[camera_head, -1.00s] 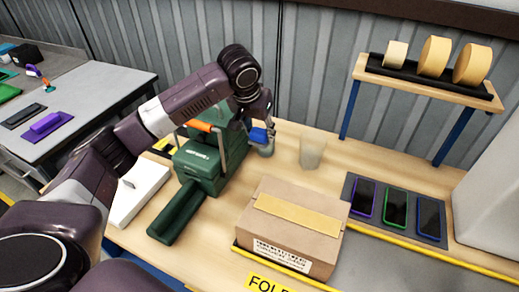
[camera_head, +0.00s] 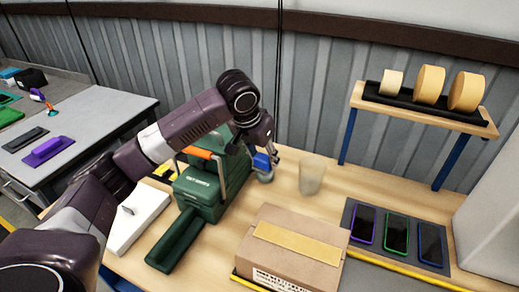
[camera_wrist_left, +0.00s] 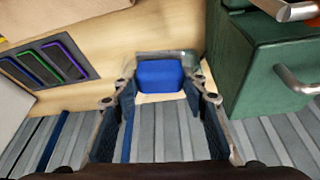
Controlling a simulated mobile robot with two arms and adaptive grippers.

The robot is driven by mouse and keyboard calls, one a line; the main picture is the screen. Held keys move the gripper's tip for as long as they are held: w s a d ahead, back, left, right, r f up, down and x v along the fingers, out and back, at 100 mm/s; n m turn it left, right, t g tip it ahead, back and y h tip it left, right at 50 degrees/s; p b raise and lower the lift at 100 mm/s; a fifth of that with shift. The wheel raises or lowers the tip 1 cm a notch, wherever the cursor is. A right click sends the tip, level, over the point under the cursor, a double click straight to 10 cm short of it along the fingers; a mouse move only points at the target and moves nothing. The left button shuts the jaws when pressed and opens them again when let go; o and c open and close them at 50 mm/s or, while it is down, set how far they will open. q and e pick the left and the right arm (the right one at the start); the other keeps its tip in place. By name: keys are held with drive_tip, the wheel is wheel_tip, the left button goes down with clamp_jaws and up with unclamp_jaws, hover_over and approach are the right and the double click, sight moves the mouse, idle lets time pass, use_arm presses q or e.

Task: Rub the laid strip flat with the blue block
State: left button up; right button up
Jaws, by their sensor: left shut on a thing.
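My left gripper (camera_head: 268,157) is shut on the blue block (camera_head: 262,161), above the back of the wooden table, beside the green machine. In the left wrist view the blue block (camera_wrist_left: 160,75) sits between the fingertips, with a grey rim around its far side. The laid strip (camera_head: 300,243) is a yellow-tan band along the top of the closed brown carton (camera_head: 258,268), at the front middle. The block is apart from the strip, behind and left of the carton. My right gripper is in neither view.
The green machine (camera_head: 200,190) with its lever stands left of the carton. A translucent cup (camera_head: 312,175) stands behind it. Several phones lie on a grey mat (camera_head: 379,240) at right. A raised shelf (camera_head: 425,112) holds tape rolls (camera_head: 428,84).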

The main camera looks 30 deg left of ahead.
use_arm(q)
drive_tip(key=s+d+m+g+h+p, duration=0.4)
drive_tip(key=s+d+m+p, duration=0.7)
drive_tip(key=s+d+m, duration=0.4)
drive_tip(key=shift+m, duration=0.6)
drive_tip(key=f+b, duration=0.2)
drive_tip(key=w+d+f+b, duration=0.1)
drive_tip(key=b, duration=0.1)
drive_tip(key=f+b, duration=0.2)
drive_tip(key=shift+w+d+f+b, duration=0.15)
drive_tip(key=shift+w+f+b, duration=0.05)
drive_tip(key=shift+f+b, duration=0.15)
drive_tip(key=shift+f, duration=0.4)
drive_tip(key=shift+s, duration=0.1)
